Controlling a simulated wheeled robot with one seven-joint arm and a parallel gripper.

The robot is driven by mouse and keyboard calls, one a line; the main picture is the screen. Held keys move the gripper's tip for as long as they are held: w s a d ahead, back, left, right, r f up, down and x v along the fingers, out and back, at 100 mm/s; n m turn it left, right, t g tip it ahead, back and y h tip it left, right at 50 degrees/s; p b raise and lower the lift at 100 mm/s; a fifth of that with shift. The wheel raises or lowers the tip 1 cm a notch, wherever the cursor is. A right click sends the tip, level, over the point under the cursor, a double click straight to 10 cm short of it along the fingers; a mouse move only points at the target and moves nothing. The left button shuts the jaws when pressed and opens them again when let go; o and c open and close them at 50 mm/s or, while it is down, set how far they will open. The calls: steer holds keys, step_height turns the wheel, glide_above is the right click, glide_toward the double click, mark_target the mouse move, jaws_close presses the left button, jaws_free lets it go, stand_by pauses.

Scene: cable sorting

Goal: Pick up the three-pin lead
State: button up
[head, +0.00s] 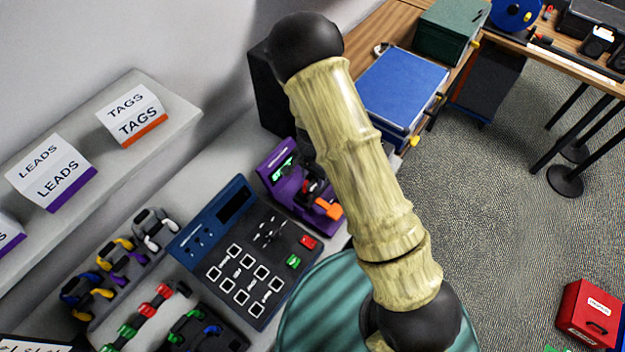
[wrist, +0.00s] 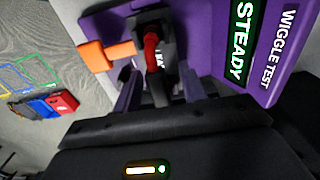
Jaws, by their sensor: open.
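A purple wiggle-test stand (wrist: 215,30) fills the top of the wrist view, with a green display reading STEADY. A black connector with a red part (wrist: 151,50) sits on it; I cannot tell whether it is the three-pin lead. My gripper (wrist: 160,92) is open, its fingers either side of the connector's lower end, apart from it as far as I can see. An orange lever (wrist: 105,55) sticks out to the left. In the head view the stand (head: 287,172) is partly hidden by my arm, and my gripper cannot be made out. No lead shows clear pins.
Several coiled leads (head: 115,255) lie in a tray at the lower left. A blue test panel (head: 213,213) stands beside the purple stand. A shelf (head: 165,95) with label cards runs along the wall. A blue-lidded box (head: 403,85) and red box (head: 590,312) are to the right.

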steer(key=shift+c, duration=0.2)
jaws_close()
step_height(320, 180, up, 10)
steer(key=shift+b, duration=0.95)
steer(key=shift+r, duration=0.1)
step_height(320, 180, up, 3)
steer(key=p, duration=0.3)
stand_by(0.3)
